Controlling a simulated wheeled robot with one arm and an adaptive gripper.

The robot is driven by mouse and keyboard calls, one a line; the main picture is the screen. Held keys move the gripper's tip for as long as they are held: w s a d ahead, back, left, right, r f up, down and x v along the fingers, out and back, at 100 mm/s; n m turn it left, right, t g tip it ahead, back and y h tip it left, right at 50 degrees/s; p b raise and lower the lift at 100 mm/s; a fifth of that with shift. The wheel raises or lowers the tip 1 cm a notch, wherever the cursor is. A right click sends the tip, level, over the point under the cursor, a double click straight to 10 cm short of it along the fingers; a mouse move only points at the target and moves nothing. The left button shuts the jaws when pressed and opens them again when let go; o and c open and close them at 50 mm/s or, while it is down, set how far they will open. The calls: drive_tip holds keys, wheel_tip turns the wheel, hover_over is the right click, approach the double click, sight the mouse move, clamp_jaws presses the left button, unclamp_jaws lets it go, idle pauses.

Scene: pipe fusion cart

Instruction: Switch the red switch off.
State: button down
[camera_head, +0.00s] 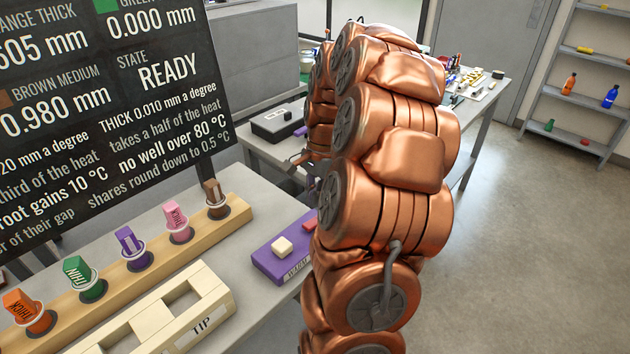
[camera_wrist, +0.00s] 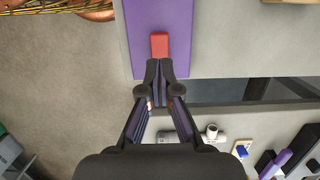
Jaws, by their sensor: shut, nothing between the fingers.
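The red switch (camera_wrist: 159,44) is a small red block on a purple panel (camera_wrist: 178,18) in the wrist view. My gripper (camera_wrist: 160,66) is shut and empty, with its fingertips at the lower edge of the red switch in that view. I cannot tell whether they touch it. A bit of the red switch (camera_head: 309,225) shows there beside my copper-coloured arm, which hides the right part of the panel.
A wooden rack (camera_head: 155,258) with several coloured plugs and a cream tray marked TIP (camera_head: 213,291) stand left of the panel. A dark screen (camera_head: 100,100) reads READY. A black box (camera_head: 277,126) sits on the bench behind. Open floor (camera_head: 530,240) lies at the right.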

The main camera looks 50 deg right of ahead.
sight(309, 224)
drive_tip(key=shift+a+f+p, duration=0.2)
drive_tip(key=shift+f+p, duration=0.1)
drive_tip(key=shift+f, duration=0.6)
drive_tip(key=shift+a+f+p, duration=0.15)
drive_tip(key=shift+f+p, duration=0.15)
drive_tip(key=shift+f, duration=0.6)
drive_tip(key=shift+a+f+p, duration=0.2)
drive_tip(key=shift+f+p, duration=0.1)
drive_tip(key=shift+f, duration=0.6)
